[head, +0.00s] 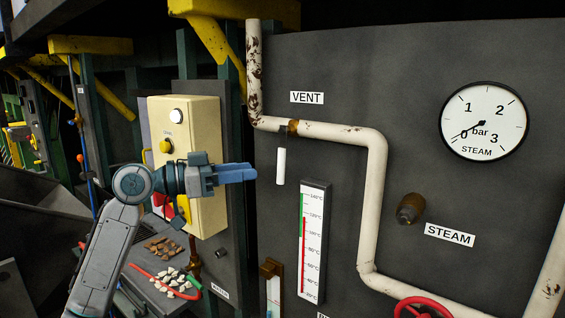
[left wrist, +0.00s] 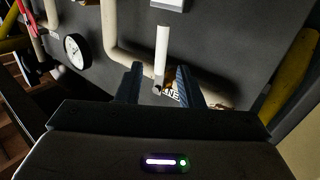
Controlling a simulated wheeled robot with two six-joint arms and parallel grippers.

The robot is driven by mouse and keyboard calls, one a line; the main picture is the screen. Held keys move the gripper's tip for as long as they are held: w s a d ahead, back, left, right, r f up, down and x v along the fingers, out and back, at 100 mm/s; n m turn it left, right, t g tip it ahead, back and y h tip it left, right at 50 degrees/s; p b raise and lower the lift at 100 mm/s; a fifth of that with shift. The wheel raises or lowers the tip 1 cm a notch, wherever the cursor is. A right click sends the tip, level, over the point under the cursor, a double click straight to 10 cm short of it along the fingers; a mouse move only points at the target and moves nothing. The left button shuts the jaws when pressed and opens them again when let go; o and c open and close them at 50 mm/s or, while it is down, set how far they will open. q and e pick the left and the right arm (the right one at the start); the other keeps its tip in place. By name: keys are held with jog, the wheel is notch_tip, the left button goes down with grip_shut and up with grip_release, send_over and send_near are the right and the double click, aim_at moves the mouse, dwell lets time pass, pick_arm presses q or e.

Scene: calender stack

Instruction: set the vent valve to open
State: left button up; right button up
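The vent valve's white lever (head: 281,166) hangs straight down below the brass fitting (head: 289,127) on the white pipe, under the VENT label (head: 307,97). The lever stands across the horizontal pipe run. My left gripper (head: 256,173) is just left of the lever in the head view, pointing at the panel. In the left wrist view its fingers (left wrist: 159,75) are apart, and the lever (left wrist: 162,50) shows between them with gaps on both sides. I cannot tell how far the tips are from it in depth. My right gripper is not in view.
A thermometer scale (head: 313,240) is below and right of the lever. The white pipe (head: 372,200) bends down nearby. A steam gauge (head: 484,121) and red handwheel (head: 423,306) are further right. A cream control box (head: 205,140) stands behind my left arm.

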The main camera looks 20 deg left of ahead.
aim_at(281, 167)
pick_arm(q)
jog(key=shift+p+x, duration=1.8)
jog(key=shift+x, duration=2.6)
jog(key=shift+w+a+f, duration=0.1)
grip_shut()
